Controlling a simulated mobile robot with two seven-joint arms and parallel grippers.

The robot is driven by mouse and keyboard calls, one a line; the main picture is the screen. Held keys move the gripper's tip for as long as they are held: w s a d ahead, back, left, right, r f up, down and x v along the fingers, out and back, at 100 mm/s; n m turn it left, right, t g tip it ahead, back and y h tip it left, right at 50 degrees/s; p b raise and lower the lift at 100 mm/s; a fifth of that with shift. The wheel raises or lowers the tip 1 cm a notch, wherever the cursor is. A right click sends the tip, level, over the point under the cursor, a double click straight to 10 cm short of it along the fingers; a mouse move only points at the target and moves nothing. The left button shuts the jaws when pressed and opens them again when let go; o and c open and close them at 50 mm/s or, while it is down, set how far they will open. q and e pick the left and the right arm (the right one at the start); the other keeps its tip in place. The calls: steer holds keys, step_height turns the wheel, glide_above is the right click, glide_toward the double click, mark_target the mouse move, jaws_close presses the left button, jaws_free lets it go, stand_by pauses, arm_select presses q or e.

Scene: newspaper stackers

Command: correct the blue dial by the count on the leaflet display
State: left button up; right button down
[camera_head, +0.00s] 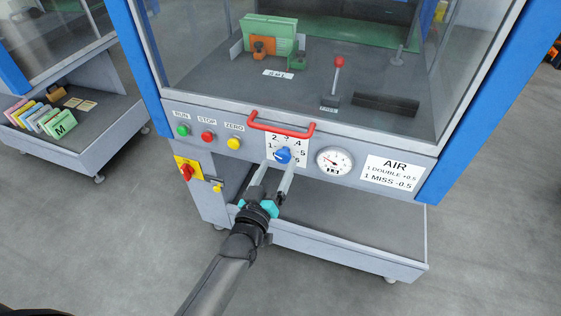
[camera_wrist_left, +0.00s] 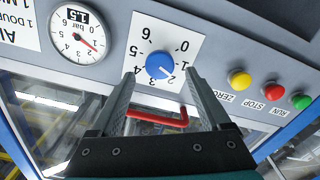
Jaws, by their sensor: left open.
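The blue dial (camera_head: 283,155) sits on a white numbered plate on the grey machine front. In the left wrist view the blue dial (camera_wrist_left: 160,65) lies just beyond my fingertips, its white mark toward the 2. My left gripper (camera_head: 279,166) is open in front of the dial, its fingers spread to either side; it also shows in the left wrist view (camera_wrist_left: 160,75). I cannot tell whether they touch the dial. A small white display (camera_head: 278,74) behind the glass is too small to read. My right gripper is out of view.
The round gauge (camera_wrist_left: 82,37) reads about 1.5 bar. The AIR sign (camera_head: 391,173) says 1 DOUBLE +0.5, 1 MISS -0.5. A red handle (camera_head: 282,127) juts out just above the dial. Green, red and yellow buttons (camera_head: 208,137) lie left. Colored leaflets (camera_head: 42,117) stand on another cart.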

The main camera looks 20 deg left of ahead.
mark_target(281, 158)
arm_select(q)
steer(key=shift+w+b, duration=0.5)
steer(key=shift+w, duration=1.3)
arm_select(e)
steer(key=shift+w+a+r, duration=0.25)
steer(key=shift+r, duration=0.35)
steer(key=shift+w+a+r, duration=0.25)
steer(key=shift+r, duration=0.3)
arm_select(q)
jaws_close()
